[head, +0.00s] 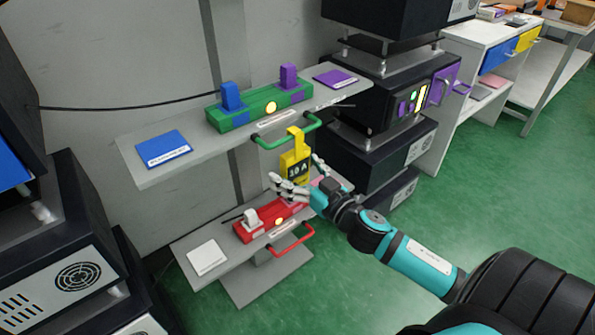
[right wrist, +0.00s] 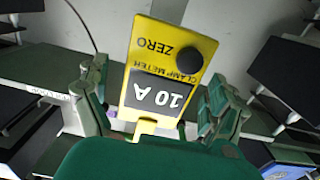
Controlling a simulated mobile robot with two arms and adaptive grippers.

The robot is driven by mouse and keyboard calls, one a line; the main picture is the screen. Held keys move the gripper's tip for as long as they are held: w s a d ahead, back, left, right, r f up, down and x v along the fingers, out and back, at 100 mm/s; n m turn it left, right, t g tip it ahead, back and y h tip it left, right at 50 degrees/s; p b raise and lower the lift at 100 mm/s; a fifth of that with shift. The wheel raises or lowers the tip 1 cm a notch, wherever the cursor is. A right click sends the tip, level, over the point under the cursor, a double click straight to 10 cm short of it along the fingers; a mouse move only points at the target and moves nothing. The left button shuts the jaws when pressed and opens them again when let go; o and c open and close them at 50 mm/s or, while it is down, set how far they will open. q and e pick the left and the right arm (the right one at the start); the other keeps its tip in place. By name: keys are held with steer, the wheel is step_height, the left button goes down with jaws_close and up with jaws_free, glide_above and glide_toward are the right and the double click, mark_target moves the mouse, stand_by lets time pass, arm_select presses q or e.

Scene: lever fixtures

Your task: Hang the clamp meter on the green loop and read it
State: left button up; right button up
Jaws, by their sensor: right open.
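The yellow clamp meter (head: 295,166) hangs upright below the green loop (head: 270,144) on the front of the green fixture. Its yellow hook overlaps the loop's bar and appears to be around it. Its dark display reads 10 A. My right gripper (head: 295,174) is open, with its fingers on either side of the meter, apparently not closed on it. In the right wrist view the meter (right wrist: 172,65) shows upside down between the spread fingers, with ZERO and CLAMP METER printed on it and a dark round knob. My left gripper is not in view.
The green fixture (head: 240,115) with blue and purple levers sits on the upper shelf (head: 204,147). A red fixture (head: 262,222) with a red loop (head: 293,242) sits on the lower shelf. Black equipment stands left and right. The green floor at right is open.

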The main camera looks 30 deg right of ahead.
steer(key=shift+s, duration=0.1)
steer(key=s+d, duration=0.1)
steer(key=s, duration=1)
steer(key=shift+s, duration=0.4)
